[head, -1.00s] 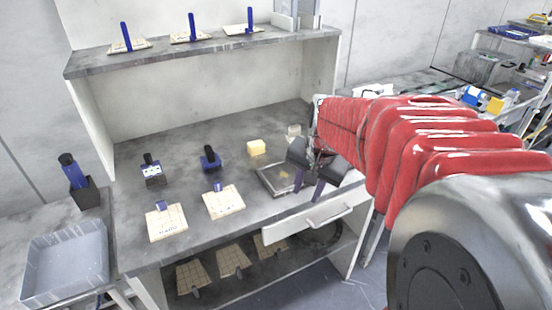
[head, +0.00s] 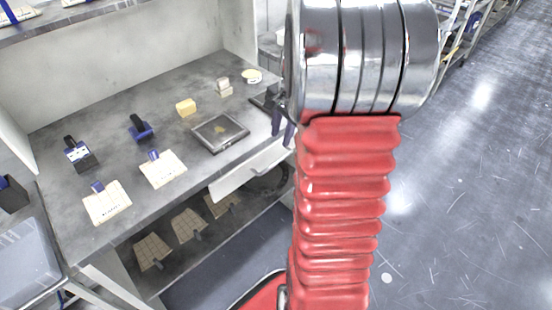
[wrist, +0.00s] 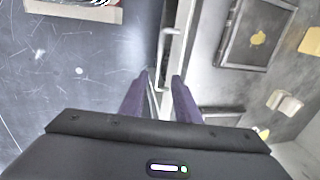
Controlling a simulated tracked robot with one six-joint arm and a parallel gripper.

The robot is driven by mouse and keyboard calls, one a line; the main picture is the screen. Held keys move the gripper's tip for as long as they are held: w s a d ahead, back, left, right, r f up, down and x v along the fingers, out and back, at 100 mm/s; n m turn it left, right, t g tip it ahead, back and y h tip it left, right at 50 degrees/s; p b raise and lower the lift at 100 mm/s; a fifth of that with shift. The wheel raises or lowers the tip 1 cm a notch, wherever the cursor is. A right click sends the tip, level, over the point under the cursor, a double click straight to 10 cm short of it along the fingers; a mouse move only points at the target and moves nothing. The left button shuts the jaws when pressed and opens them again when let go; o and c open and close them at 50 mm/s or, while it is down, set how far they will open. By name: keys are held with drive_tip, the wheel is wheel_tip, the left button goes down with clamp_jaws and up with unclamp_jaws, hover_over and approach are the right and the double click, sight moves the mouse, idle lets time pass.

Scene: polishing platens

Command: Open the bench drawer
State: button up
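In the head view my gripper (head: 283,128) is at the bench's front edge by the drawer's right end, partly hidden by my arm. I cannot tell if the fingers touch the handle.
A dark-framed square tray (head: 220,132) lies on the bench above the drawer. Tiles lie on the lower shelf (head: 152,250). The floor (head: 450,200) at right is clear.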

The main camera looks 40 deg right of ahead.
sight(275, 163)
drive_tip(key=shift+f, duration=0.15)
drive_tip(key=f, duration=0.4)
drive_tip(key=w+f, duration=0.1)
drive_tip(key=f, duration=0.3)
drive_tip(key=w+f, duration=0.1)
drive_tip(key=f, duration=0.4)
drive_tip(key=shift+w+f, duration=0.1)
drive_tip(key=shift+w, duration=0.15)
drive_tip(key=shift+c, duration=0.5)
clamp_jaws()
drive_tip(key=shift+d, duration=0.1)
